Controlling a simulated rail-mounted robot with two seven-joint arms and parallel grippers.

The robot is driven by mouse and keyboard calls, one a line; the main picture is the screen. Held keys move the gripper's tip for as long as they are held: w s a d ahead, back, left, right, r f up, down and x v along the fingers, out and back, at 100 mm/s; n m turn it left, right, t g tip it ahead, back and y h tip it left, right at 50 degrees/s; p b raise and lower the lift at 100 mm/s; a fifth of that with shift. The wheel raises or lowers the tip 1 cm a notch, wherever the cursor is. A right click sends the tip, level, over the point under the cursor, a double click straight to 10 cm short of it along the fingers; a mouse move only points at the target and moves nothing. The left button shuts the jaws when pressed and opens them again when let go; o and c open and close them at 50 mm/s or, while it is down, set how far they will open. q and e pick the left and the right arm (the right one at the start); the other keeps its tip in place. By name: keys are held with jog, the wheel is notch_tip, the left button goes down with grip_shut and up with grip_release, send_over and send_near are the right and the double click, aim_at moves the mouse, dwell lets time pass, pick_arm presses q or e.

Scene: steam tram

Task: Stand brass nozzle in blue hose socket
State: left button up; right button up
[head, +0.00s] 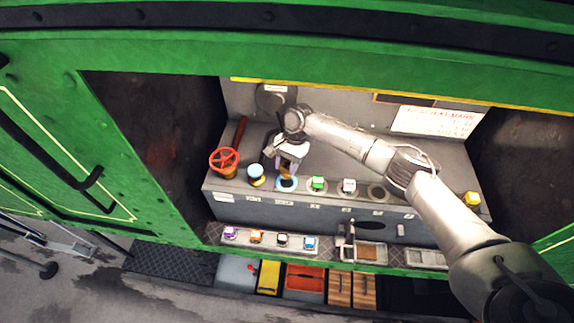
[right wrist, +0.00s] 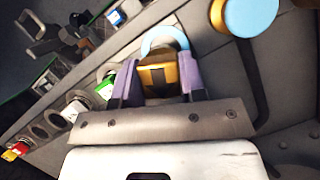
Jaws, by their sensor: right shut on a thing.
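The brass nozzle (right wrist: 157,76) is gold with a dark mark and sits between the purple-grey fingers of my right gripper (right wrist: 158,88). In the head view the right gripper (head: 287,168) is shut on it, directly over the blue hose socket (head: 286,185). The socket is a light-blue ring in the grey bench top; part of the ring (right wrist: 168,36) shows just beyond the nozzle in the right wrist view. The nozzle's lower end is hidden, so I cannot tell whether it is inside the ring. My left gripper is not in view.
A blue-topped brass piece (head: 255,172) and a red valve wheel (head: 224,162) stand left of the socket. A green-topped piece (head: 318,184) and a white-topped piece (head: 348,187) stand to its right. Several coloured cubes line the lower ledge (head: 270,246). The green cabinet frame surrounds the opening.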

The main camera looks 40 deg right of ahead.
aim_at(286, 175)
jog(key=shift+f+b, duration=1.85)
jog(key=shift+b, duration=0.35)
jog(key=shift+f, duration=1.2)
jog(key=o, duration=1.8)
jog(key=shift+r, duration=0.3)
